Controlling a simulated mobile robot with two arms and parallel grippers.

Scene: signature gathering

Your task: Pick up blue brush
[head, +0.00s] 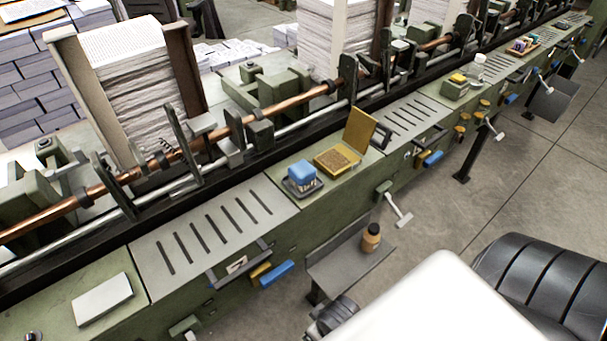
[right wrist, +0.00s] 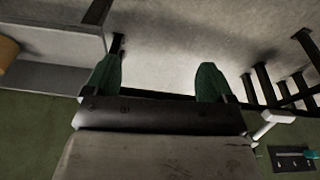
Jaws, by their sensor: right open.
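The blue brush (head: 302,172), with a blue top and pale bristles below, stands upright on a small dark tray (head: 303,189) on the green machine ledge in the head view. My right gripper (right wrist: 158,82) is open and empty in the right wrist view, its two green fingertips apart over a grey floor. The brush does not show in the right wrist view. I cannot make out the right fingertips in the head view. My left gripper is in neither view.
An open yellow box (head: 337,160) with brown contents stands just right of the brush. A brown bottle (head: 371,237) sits on a low grey shelf (head: 335,262) below. Slotted grey plates (head: 200,232) flank the ledge; rods and brackets run behind it.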

